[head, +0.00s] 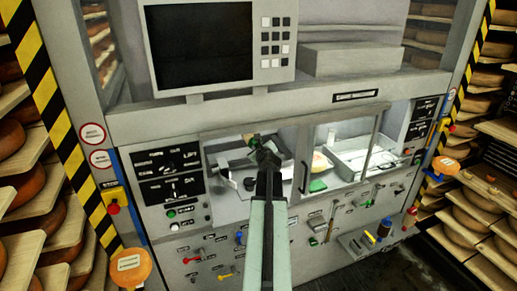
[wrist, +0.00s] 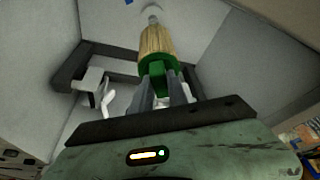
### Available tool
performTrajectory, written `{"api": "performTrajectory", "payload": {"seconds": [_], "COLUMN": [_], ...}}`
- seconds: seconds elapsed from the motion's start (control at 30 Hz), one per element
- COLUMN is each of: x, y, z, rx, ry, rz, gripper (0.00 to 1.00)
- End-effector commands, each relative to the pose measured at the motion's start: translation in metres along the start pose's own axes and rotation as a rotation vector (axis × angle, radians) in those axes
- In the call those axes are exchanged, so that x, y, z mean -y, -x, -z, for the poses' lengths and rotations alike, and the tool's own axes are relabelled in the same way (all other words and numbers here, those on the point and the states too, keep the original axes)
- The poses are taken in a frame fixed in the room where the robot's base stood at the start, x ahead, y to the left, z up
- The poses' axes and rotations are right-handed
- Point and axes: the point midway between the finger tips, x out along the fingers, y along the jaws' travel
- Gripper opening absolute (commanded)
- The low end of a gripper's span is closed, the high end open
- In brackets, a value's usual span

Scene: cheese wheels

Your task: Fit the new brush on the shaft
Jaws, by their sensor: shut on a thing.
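My gripper (wrist: 165,88) is shut on the green base of a brush (wrist: 155,42) with a tan, bristle-like body. The brush points away from the gripper, toward the top of the wrist view. A pale grey rounded piece (wrist: 152,12), possibly the shaft, shows at the brush's far end; I cannot tell whether they touch or are joined. In the head view my gripper (head: 266,152) reaches into the left opening of the machine, and the brush (head: 250,140) is small and partly hidden there.
A dark frame (wrist: 72,68) and white parts stand left of the brush inside the grey-walled bay. The machine has a window frame with a dark handle (head: 304,177), a green item (head: 317,185) and a pale tray (head: 352,162) on the right. Cheese shelves flank both sides.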

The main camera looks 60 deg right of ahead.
Motion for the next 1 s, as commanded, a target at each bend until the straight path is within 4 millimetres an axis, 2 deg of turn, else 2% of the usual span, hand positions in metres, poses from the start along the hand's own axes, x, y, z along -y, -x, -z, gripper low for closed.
{"api": "performTrajectory", "payload": {"seconds": [1.0], "x": [0.001], "y": [-0.025], "z": [-0.008], "rx": [0.000], "ry": [-0.001], "rz": [0.002], "gripper": [0.00]}}
